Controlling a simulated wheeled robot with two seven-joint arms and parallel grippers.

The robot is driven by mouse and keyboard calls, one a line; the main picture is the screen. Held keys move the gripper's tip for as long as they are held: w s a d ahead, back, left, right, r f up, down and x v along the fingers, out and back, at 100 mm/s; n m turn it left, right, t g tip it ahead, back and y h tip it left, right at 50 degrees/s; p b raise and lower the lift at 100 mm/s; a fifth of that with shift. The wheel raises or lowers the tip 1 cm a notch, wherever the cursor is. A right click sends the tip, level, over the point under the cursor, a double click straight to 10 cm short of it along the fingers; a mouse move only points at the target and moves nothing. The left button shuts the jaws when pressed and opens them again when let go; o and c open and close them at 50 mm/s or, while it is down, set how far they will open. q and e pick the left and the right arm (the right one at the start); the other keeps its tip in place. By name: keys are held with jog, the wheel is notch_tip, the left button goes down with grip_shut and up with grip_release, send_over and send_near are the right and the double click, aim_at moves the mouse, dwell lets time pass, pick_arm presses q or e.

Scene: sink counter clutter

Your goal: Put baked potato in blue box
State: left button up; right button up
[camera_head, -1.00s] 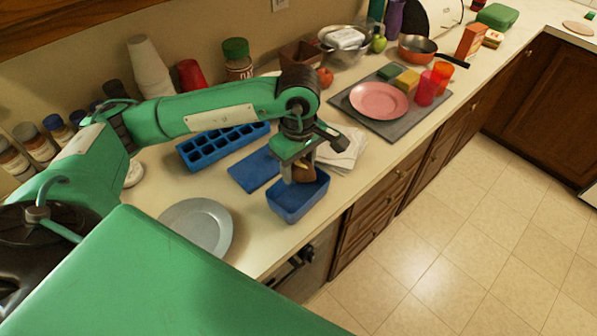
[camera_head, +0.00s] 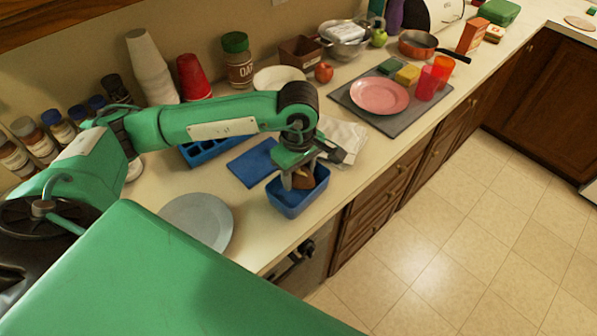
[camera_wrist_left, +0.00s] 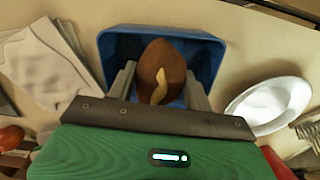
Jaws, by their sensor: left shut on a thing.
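The baked potato (camera_wrist_left: 161,66) is brown with a yellow strip on it. It sits between the two fingers of my left gripper (camera_wrist_left: 158,85) in the left wrist view, and the gripper is shut on it. In the head view the left gripper (camera_head: 298,182) is at the blue box (camera_head: 293,203), with the potato (camera_head: 301,182) at the box's opening, partly hidden by the fingers. The blue box also shows behind the potato in the left wrist view (camera_wrist_left: 115,45). I cannot tell whether the potato touches the box floor. My right gripper is not in view.
A blue lid-like panel (camera_head: 251,164) and a grey plate (camera_head: 197,222) lie left of the box. A blue ice tray (camera_head: 205,152) is behind. White napkins (camera_head: 343,141) lie right of the box. The box stands near the counter's front edge.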

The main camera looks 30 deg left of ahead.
aim_at(299, 171)
pick_arm(q)
jog(key=shift+f, duration=0.15)
jog(key=o, duration=1)
jog(key=shift+o, duration=0.2)
jog(key=shift+r+p, duration=0.85)
jog(key=shift+p, duration=0.15)
notch_tip(299, 171, up, 12)
jog(key=b, duration=0.3)
jog(key=shift+f, duration=0.2)
